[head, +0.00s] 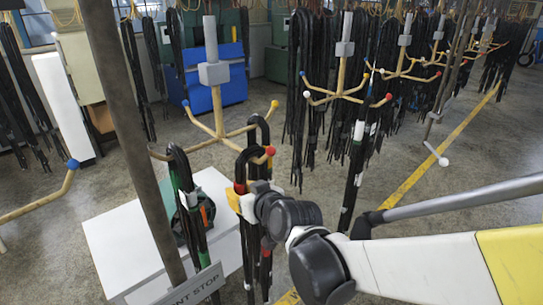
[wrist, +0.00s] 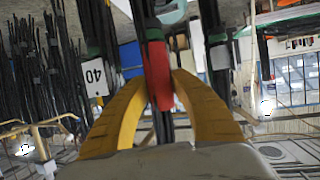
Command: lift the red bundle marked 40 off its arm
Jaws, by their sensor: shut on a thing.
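The red bundle (wrist: 158,75), black hoses with a red band, is between the yellow fingers of my gripper (wrist: 160,92) in the wrist view. The fingers are shut on it at the band. In the head view my gripper (head: 243,199) is at the upper part of this bundle (head: 241,168), below its loop. The loop is at the rack arm with the red ball (head: 270,150); I cannot tell whether it touches the arm. A white tag marked 40 (wrist: 95,77) shows left of the red band in the wrist view, beside a green-banded hose; which bundle it belongs to is unclear.
A green-banded bundle (head: 187,195) hangs close on the left, and another black bundle (head: 258,127) hangs behind. A grey post (head: 132,125) stands at the left front. A white table (head: 112,232) is below. More hose racks fill the back right.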

